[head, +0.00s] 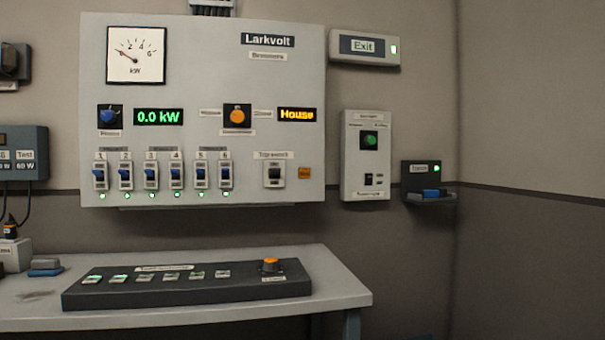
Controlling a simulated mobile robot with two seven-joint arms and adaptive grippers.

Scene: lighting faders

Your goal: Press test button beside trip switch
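The large grey Larkvolt panel (200,60) hangs on the wall. At its lower right a single black switch (274,174) in a white housing sits under a small label too blurred to read; it looks like the trip switch. Nothing covers either one. Neither of my grippers shows in the head view.
Several blue-handled breakers (151,178) with green lamps line the panel's bottom left. A desk (345,289) below carries a dark fader console (190,293) with an orange knob. A grey box (367,155) with a green button hangs right. Air before the panel is clear.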

